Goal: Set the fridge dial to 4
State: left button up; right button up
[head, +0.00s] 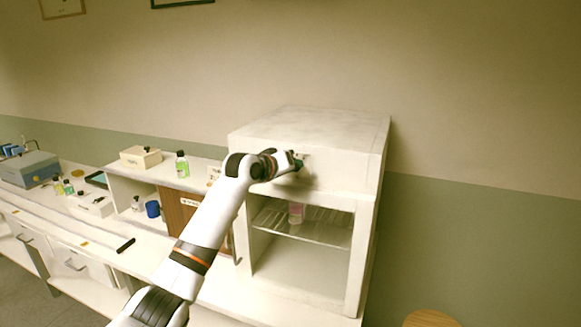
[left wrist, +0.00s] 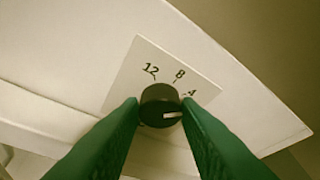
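The fridge dial is a black round knob (left wrist: 160,107) in the left wrist view, on a pale plate (left wrist: 128,75) marked 12, 8 and 4. Its white pointer mark points right, a little below the 4. Any marks lower on the plate are hidden by the fingers. My left gripper (left wrist: 160,103) has its green fingers on both sides of the knob, seemingly touching it. In the head view, my left gripper (head: 298,162) is at the upper front of the white fridge (head: 350,172) and hides the dial. My right gripper is not in view.
The fridge's lower compartment is open, with a wire shelf (head: 325,232) holding a pink bottle (head: 296,213). A round wooden top (head: 431,319) is at the lower right.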

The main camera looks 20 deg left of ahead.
pick_arm(q)
jog(key=o, duration=0.4)
jog(key=b+v, duration=0.4)
jog(key=v, duration=0.8)
jog(key=shift+a, duration=0.1)
jog(key=shift+f, duration=0.1)
